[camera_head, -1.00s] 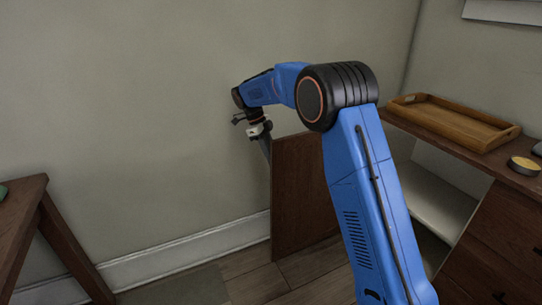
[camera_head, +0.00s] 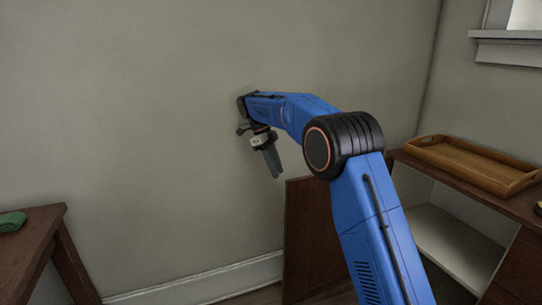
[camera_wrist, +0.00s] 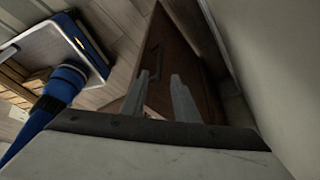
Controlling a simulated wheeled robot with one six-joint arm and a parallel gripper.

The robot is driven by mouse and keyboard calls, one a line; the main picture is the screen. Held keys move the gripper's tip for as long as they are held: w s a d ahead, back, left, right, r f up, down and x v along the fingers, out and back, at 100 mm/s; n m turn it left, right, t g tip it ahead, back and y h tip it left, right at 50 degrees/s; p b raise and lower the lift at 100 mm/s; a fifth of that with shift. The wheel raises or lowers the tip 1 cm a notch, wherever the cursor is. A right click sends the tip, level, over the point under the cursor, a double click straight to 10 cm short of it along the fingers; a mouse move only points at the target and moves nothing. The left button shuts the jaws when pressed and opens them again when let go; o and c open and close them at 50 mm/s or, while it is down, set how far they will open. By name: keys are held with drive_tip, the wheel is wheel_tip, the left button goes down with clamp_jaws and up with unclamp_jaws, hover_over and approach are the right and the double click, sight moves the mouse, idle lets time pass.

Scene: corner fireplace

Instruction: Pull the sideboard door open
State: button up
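The sideboard (camera_head: 440,175) stands at the right, with a pale open compartment (camera_head: 450,240) showing in its front. Its brown door (camera_head: 310,240) stands swung wide open, out in front of the wall. The door also shows in the wrist view (camera_wrist: 188,62), beyond my fingers, with what looks like a dark handle on its face.
A wooden tray (camera_head: 475,165) and part of a small round item (camera_head: 539,208) are on the sideboard top. A brown table (camera_head: 40,235) with a green cloth (camera_head: 12,221) stands at the left. Bare wall (camera_head: 130,130) lies close behind my gripper. The floor is mostly out of the head view.

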drive_tip(key=shift+v, duration=2.85)
drive_tip(key=s+d+r+n+t+y, duration=0.1)
drive_tip(key=s+d+r+n, duration=0.25)
drive_tip(key=s+d, duration=0.35)
drive_tip(key=s+d+r+n+t+y, duration=0.15)
drive_tip(key=s+d+n, duration=0.3)
drive_tip(key=s, duration=0.55)
drive_tip(key=s+d+r+n+t+y, duration=0.1)
drive_tip(key=s+d+r+n, duration=0.25)
drive_tip(key=s+d, duration=0.4)
drive_tip(key=s+d+f+n+t, duration=0.1)
drive_tip(key=s+d+f+n, duration=0.1)
drive_tip(key=s+f, duration=0.3)
drive_tip(key=s+d+f+n+t, duration=0.1)
drive_tip(key=s+f+n, duration=0.4)
drive_tip(key=s, duration=0.9)
drive_tip(key=s+d+f+n+t, duration=0.1)
drive_tip(key=s+d+f+n, duration=0.2)
drive_tip(key=s+f, duration=0.4)
drive_tip(key=s+n, duration=0.1)
drive_tip(key=s, duration=0.2)
drive_tip(key=shift+d+y, duration=0.25)
drive_tip(key=shift+y, duration=0.1)
